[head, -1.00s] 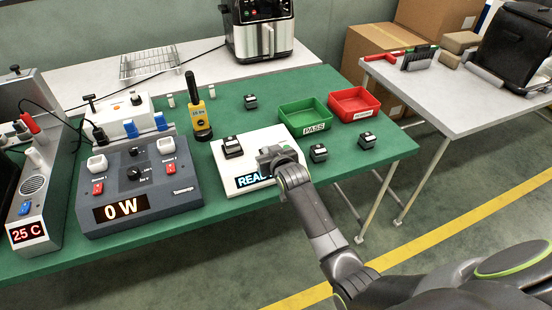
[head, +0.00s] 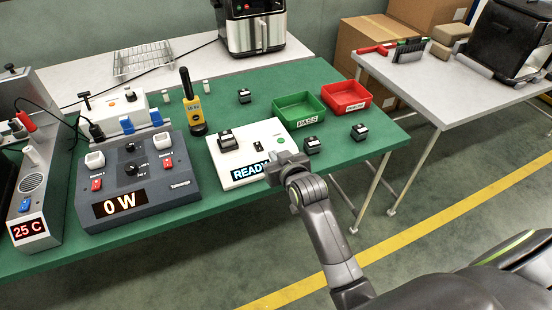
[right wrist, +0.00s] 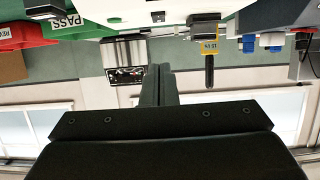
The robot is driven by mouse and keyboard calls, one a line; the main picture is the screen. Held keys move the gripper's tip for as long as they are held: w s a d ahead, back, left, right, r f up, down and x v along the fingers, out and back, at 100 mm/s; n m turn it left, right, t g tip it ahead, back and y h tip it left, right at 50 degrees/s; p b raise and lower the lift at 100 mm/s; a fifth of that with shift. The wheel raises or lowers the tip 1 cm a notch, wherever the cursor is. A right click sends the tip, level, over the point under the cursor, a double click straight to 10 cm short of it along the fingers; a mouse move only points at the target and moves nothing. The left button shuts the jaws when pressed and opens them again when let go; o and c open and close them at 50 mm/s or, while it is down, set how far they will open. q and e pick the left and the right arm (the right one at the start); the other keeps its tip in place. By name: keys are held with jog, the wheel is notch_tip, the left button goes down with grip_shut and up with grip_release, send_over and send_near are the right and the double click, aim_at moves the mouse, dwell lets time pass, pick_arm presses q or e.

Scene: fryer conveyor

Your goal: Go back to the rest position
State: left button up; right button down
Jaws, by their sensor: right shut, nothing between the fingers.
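My right gripper (head: 282,166) is at the front right corner of the white tester box, whose display reads READY (head: 250,170). In the right wrist view its fingers (right wrist: 158,84) are together with nothing between them. A small black block (head: 228,141) sits on the left part of the tester. My right forearm hides part of the table's front edge. My left gripper does not show in either view.
A grey side table (head: 455,95) stands at the right. Open floor lies between.

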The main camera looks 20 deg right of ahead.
jog(key=shift+s, duration=0.15)
dwell(0.4)
jog(key=s+d+f+g, duration=0.2)
jog(key=s+f, duration=0.4)
jog(key=f, duration=0.5)
jog(key=s+d+f+g, duration=0.25)
jog(key=s+f, duration=0.45)
jog(key=f, duration=0.5)
jog(key=s+d+f+g, duration=0.1)
jog(key=s+f+g, duration=0.2)
jog(key=s+f, duration=0.55)
jog(key=s+d+f+g, duration=0.1)
jog(key=s+f, duration=0.4)
jog(key=s, duration=0.4)
jog(key=s+d+f+g+h, duration=0.1)
jog(key=s+f, duration=0.4)
jog(key=s, duration=0.5)
jog(key=s+d+f+m+g, duration=0.1)
jog(key=s+d+f+g, duration=0.1)
jog(key=s+f, duration=0.4)
jog(key=s+g, duration=0.1)
jog(key=s, duration=0.2)
jog(key=shift+s, duration=0.4)
